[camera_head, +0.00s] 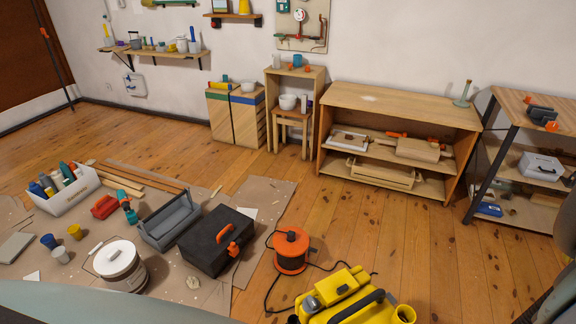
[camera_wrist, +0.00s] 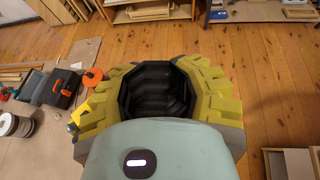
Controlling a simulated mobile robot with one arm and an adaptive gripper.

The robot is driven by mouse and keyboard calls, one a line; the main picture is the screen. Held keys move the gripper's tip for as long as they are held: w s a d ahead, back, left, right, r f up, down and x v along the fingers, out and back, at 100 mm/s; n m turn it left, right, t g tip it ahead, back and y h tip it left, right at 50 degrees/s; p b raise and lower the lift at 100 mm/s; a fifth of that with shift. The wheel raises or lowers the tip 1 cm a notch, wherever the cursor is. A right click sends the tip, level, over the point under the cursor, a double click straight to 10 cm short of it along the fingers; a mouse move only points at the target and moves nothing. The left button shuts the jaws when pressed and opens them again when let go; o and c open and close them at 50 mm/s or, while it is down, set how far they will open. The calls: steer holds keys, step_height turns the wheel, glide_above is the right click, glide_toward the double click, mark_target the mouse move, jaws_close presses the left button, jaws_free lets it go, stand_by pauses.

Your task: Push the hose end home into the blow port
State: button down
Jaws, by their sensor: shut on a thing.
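My gripper (camera_wrist: 157,80) fills the middle of the wrist view, its two yellow-green, stepped fingers curving in from left and right. Between them is a wide, black, ribbed tube with an open mouth, which looks like the hose end (camera_wrist: 154,97). The fingers are closed around it. The yellow machine (camera_head: 345,297) stands at the bottom of the head view, with a black handle and a round yellow opening (camera_head: 404,314) at its right end. I cannot tell if this opening is the blow port. My gripper and the hose end do not show in the head view.
An orange cable reel (camera_head: 291,250) stands beside the machine, its black cord on the floor. A black toolbox (camera_head: 216,243), grey tool tray (camera_head: 170,220) and white bucket (camera_head: 120,265) stand on the dropcloth. Wooden shelves (camera_head: 398,98) line the wall.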

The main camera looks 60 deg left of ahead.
steer(key=s+a+f+n+g+y+b, duration=0.1)
steer(key=s+a+f+b, duration=0.15)
steer(key=a+f, duration=0.6)
steer(key=s+a+f+n+g+y+b, duration=0.1)
steer(key=a+f+n+b, duration=0.3)
steer(key=f, duration=0.7)
steer(key=s+a+f+g+y+b, duration=0.1)
steer(key=s+a+f+g, duration=0.2)
steer(key=s+a+f, duration=0.2)
steer(key=s+a, duration=0.2)
steer(key=a, duration=0.2)
steer(key=shift+s+a+f+b, duration=0.3)
steer(key=shift+s+a+f, duration=0.05)
steer(key=shift+s+a, duration=0.05)
steer(key=shift+f+n, duration=0.1)
steer(key=shift+n, duration=0.2)
step_height(320, 180, down, 6)
steer(key=b, duration=0.6)
steer(key=shift+f+b, duration=3.5)
steer(key=shift+f, duration=0.2)
steer(key=c, duration=0.5)
jaws_free()
steer(key=shift+r, duration=0.1)
steer(key=shift+c, duration=0.2)
